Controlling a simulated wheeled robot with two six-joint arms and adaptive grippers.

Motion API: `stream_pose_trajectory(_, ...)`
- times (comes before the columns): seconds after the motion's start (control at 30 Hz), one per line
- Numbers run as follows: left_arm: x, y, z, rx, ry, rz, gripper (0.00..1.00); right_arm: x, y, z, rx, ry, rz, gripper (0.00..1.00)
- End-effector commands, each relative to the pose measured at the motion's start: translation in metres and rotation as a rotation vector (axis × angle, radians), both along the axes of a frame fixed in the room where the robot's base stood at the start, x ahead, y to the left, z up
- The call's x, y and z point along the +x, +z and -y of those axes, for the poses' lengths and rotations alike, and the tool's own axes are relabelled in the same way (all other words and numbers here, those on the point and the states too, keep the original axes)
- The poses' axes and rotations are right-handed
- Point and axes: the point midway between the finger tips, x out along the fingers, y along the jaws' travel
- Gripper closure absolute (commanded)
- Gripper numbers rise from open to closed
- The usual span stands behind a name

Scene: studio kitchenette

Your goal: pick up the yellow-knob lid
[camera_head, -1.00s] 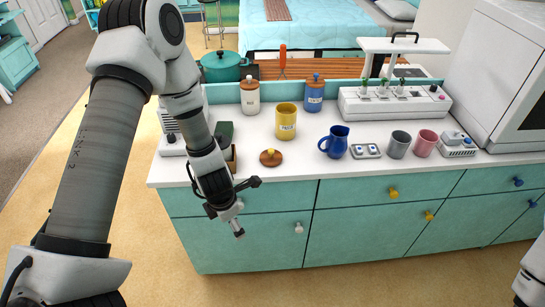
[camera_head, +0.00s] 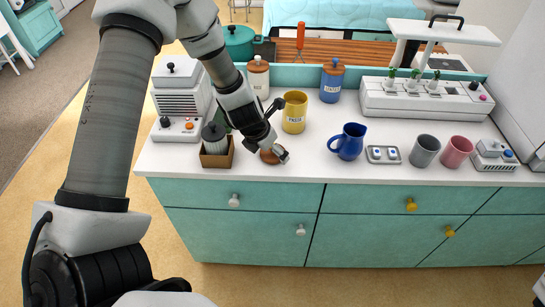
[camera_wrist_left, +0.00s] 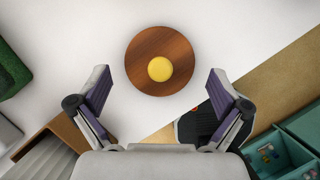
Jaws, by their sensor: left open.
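The yellow-knob lid is a round brown wooden disc (camera_wrist_left: 143,78) with a yellow knob (camera_wrist_left: 160,69), lying flat on the white counter. In the head view the lid (camera_head: 267,157) is partly hidden behind my left gripper (camera_head: 278,148). In the left wrist view my left gripper (camera_wrist_left: 158,92) is open and empty. Its fingers are spread wider than the lid, which lies ahead of and between their tips. A lidless yellow canister (camera_head: 294,116) stands behind the lid.
A wooden box (camera_head: 218,159) holding a grey-topped jar stands left of the lid. A blue pitcher (camera_head: 349,144), grey mug (camera_head: 424,151) and pink mug (camera_head: 456,152) stand to the right. Lidded white (camera_head: 259,84) and blue (camera_head: 331,86) canisters stand behind. The counter's front edge is close.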

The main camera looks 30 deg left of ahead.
Motion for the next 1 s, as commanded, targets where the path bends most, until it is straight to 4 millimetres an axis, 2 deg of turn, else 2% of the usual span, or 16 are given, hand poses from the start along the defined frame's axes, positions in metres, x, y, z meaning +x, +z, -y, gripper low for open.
stream_pose_trajectory(0.03,0.001,-0.005,0.000,0.000,0.000,0.000,0.00,0.000,-0.004,0.000,0.000,0.000,0.001,0.60)
stream_pose_trajectory(0.23,0.002,-0.004,0.000,-0.001,0.000,0.000,0.00,0.000,-0.002,0.000,0.000,0.000,0.001,0.60)
stream_pose_trajectory(0.37,0.002,-0.003,0.000,-0.001,0.000,0.000,0.46,0.000,-0.002,0.000,0.000,0.000,0.000,0.60)
stream_pose_trajectory(0.4,0.001,-0.004,0.000,-0.001,0.000,0.000,0.60,0.000,-0.002,0.000,0.000,0.000,0.000,0.60)
stream_pose_trajectory(0.77,0.001,-0.005,0.000,-0.001,-0.001,-0.003,0.61,0.000,-0.002,0.000,0.000,0.000,0.001,0.60)
stream_pose_trajectory(0.97,0.001,0.002,-0.001,-0.002,-0.001,-0.004,0.61,0.000,0.006,0.000,0.000,0.000,0.001,0.60)
stream_pose_trajectory(1.0,0.001,0.006,-0.001,-0.002,-0.001,-0.003,0.67,0.000,0.009,0.000,0.000,0.000,0.001,0.60)
